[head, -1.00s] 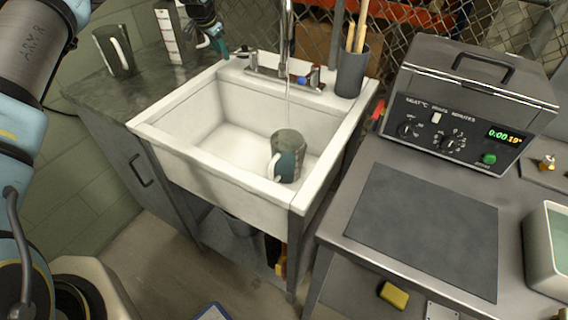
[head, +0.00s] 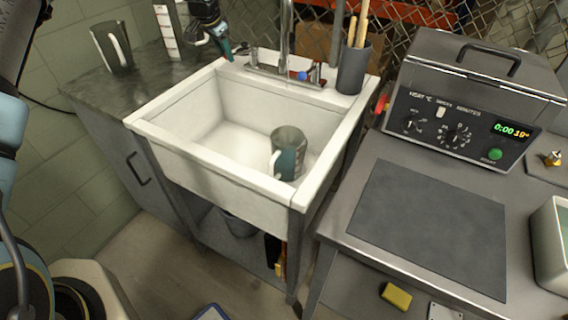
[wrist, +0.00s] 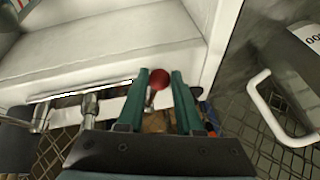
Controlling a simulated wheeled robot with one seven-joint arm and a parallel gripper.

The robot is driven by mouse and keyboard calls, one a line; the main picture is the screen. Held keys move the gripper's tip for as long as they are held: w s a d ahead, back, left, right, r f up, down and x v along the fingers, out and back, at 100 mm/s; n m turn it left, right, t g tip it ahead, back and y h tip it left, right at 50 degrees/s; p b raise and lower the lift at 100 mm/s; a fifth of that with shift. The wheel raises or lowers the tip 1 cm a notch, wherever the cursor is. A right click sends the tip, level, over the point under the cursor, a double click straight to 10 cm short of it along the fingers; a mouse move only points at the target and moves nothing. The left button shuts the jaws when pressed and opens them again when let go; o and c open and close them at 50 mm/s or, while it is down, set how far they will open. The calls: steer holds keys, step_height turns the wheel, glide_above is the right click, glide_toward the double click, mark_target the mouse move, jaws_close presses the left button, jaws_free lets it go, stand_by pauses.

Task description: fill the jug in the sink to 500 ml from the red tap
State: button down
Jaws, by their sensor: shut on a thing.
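The jug (head: 289,146) stands upright in the white sink (head: 150,128), its white handle toward the left. It is grey and see-through, with a teal tint in its lower part; I cannot read its level. The tap spout (head: 286,35) is above the sink, and no stream shows below it. My gripper (head: 228,52) is at the left end of the tap fittings. In the wrist view my gripper (wrist: 160,98) has its teal fingers closed around the red-knobbed tap lever (wrist: 159,79).
A second grey jug (head: 111,47) with a white handle stands on the left counter, near a white scaled board (head: 166,32). A dark pot of wooden-handled tools (head: 352,70) stands at the sink's back right corner. A heater box (head: 465,110) is on the right bench.

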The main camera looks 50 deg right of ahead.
steer(key=shift+s+d, duration=0.15)
steer(key=shift+s, duration=0.1)
steer(key=s, duration=0.2)
steer(key=s+d+b, duration=0.1)
steer(key=s, duration=0.1)
steer(key=shift+s+f+b, duration=0.1)
steer(key=shift+s+b, duration=0.2)
steer(key=shift+s+f, duration=0.1)
steer(key=shift+s, duration=0.05)
stand_by(0.4)
steer(key=shift+a, duration=0.1)
steer(key=shift+w+a+r+p, duration=0.15)
steer(key=shift+w+p, duration=0.4)
steer(key=shift+w, duration=0.75)
steer(key=shift+w+a+r+p, duration=0.1)
steer(key=shift+w+p, duration=0.45)
steer(key=shift+w, duration=0.9)
steer(key=shift+w+a, duration=0.15)
steer(key=shift+w, duration=0.05)
